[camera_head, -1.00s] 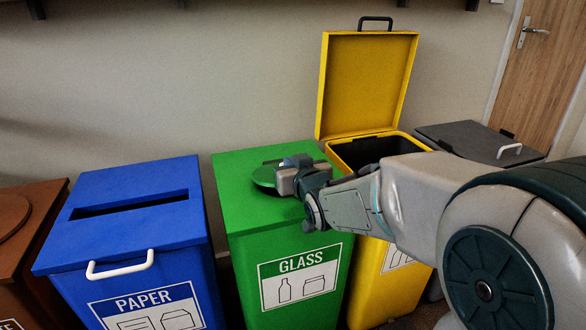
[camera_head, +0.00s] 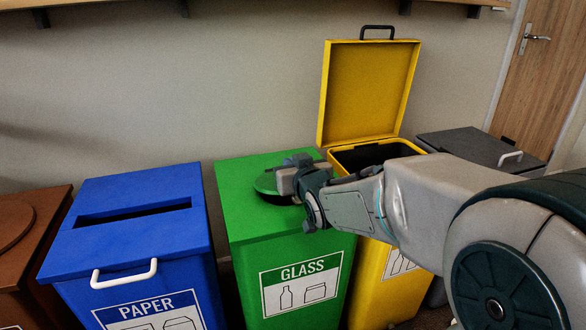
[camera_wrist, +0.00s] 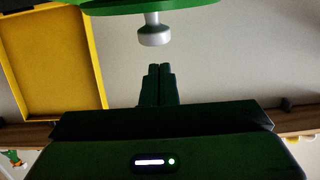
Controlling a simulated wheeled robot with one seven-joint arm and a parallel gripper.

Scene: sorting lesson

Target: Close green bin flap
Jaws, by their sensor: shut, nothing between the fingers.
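The green bin (camera_head: 285,245), labelled GLASS, stands between the blue and yellow bins. Its round green flap (camera_head: 264,182) is raised on the bin's top, with part of a dark opening showing below it. My gripper (camera_head: 284,180) is at the flap, and my wrist hides much of it. In the wrist view the flap's green edge (camera_wrist: 150,5) crosses the top, and a pale grey knob (camera_wrist: 153,33) sticks out from it. My shut, empty fingers (camera_wrist: 158,70) point at the knob, with a small gap that shows no contact.
The yellow bin (camera_head: 387,280) beside it has its tall lid (camera_head: 370,90) standing open; the lid also shows in the wrist view (camera_wrist: 55,50). A blue PAPER bin (camera_head: 135,240), a brown bin (camera_head: 30,240) and a grey bin (camera_head: 465,148) flank them. The wall is behind.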

